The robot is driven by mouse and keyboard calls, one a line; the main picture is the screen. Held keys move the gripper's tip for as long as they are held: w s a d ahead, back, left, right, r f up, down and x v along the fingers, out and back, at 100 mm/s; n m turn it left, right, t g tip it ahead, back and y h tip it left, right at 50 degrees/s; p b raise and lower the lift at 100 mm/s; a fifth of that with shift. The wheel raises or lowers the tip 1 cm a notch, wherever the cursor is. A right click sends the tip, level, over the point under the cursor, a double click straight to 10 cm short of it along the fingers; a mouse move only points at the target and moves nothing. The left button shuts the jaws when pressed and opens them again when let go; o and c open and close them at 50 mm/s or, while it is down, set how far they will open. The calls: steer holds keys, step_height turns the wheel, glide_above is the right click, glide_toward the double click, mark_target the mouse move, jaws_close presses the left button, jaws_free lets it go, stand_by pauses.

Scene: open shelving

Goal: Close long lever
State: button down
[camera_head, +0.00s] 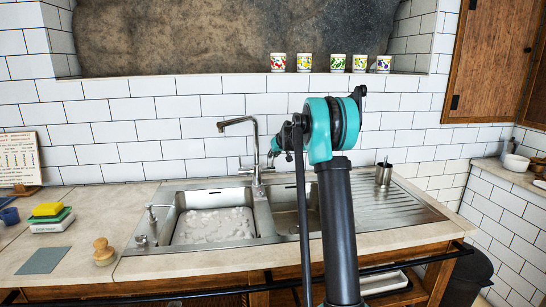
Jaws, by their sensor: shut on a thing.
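A tall metal faucet (256,150) stands behind the sink, its spout turned to the left. Short handle parts show low on its body, and the long lever cannot be clearly made out beside my gripper. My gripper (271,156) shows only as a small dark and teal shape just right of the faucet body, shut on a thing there. My teal and black arm hides much of the area to its right, and the fingertips are too small to see well.
The sink's left basin (213,189) holds whitish contents. A ribbed drainboard (385,208) and a metal cup (383,174) are at right. Sponges (50,214) and a wooden brush (103,251) lie at left. Several patterned cups (304,62) stand on the ledge.

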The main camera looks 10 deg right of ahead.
steer(key=shift+w, duration=0.1)
steer(key=c, duration=1.6)
jaws_free()
steer(key=v, duration=1.2)
